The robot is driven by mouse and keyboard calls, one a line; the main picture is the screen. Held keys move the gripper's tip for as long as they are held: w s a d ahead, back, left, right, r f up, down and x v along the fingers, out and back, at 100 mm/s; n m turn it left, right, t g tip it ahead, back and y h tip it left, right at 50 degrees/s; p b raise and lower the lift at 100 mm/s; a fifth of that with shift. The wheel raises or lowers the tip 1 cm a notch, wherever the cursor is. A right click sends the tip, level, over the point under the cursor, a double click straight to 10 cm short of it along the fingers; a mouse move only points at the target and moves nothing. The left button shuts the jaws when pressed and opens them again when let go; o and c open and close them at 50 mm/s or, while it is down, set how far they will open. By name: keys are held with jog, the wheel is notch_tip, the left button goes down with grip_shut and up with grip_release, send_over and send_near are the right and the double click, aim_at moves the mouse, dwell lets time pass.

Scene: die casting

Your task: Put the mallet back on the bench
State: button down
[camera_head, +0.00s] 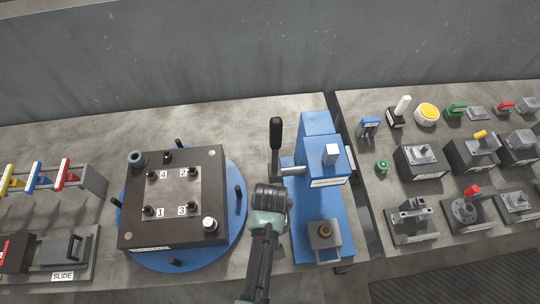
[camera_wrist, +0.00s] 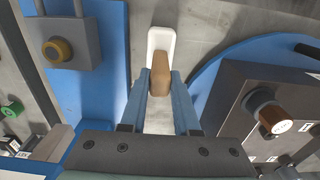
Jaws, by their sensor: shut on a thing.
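The mallet's tan-brown handle (camera_wrist: 160,75) stands end-on between the two blue fingers of my gripper (camera_wrist: 161,88) in the wrist view. The fingers are shut on it. A white rounded piece (camera_wrist: 158,38) shows at the handle's far end; I cannot tell whether it is the mallet's head or a separate thing. In the head view my gripper (camera_head: 268,196) is over the grey bench (camera_head: 255,118), between the round blue plate and the blue press. It hides the mallet there. I cannot tell whether the mallet touches the bench.
The blue press (camera_head: 318,185) with a black-knobbed lever (camera_head: 276,135) stands close on the right. A dark die block (camera_head: 170,225) sits on a blue round plate (camera_head: 236,176) on the left. Several fixtures fill the right table (camera_head: 380,240). The bench behind the lever is clear.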

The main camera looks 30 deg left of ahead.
jog(key=c, duration=0.6)
grip_release()
jog(key=shift+c, duration=0.2)
notch_tip(320, 180, up, 12)
jog(key=shift+r, duration=0.15)
